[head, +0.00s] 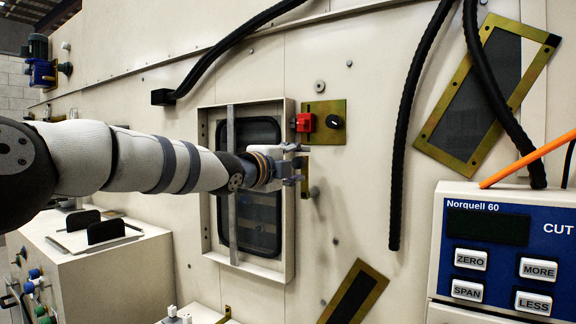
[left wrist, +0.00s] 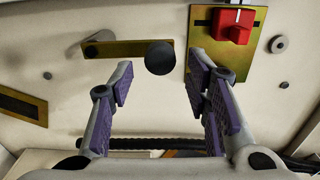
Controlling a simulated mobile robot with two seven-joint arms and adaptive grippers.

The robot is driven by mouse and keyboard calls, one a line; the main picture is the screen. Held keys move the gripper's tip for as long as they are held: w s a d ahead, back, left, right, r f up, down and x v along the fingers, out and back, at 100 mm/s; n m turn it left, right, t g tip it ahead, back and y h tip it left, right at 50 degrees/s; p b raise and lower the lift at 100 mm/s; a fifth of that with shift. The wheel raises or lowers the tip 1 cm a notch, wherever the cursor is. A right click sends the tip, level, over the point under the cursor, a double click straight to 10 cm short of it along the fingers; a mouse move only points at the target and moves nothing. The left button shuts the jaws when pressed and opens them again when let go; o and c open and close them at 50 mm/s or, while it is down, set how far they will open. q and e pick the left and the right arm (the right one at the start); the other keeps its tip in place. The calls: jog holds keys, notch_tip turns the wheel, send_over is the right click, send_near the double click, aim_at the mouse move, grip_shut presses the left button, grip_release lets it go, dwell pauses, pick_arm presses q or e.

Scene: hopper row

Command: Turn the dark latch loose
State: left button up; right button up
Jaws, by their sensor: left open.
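The latch shows in the left wrist view as a brass bar with a dark round knob (left wrist: 160,57) at its right end and a stubby post at its left end. In the head view only part of its brass (head: 306,190) shows behind my fingers; the knob is hidden there. My left gripper (head: 298,164) is open and empty at the right edge of the framed window. In the left wrist view the knob lies between and just beyond the fingertips (left wrist: 161,82); I cannot tell whether they touch it. My right gripper is not in view.
The framed window (head: 288,240) stands out from the panel. A black cable (head: 398,190) hangs to the right. The Norquell box (head: 500,245) is at lower right.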

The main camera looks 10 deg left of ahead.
pick_arm(q)
jog(key=v, duration=0.6)
jog(key=shift+a, duration=0.15)
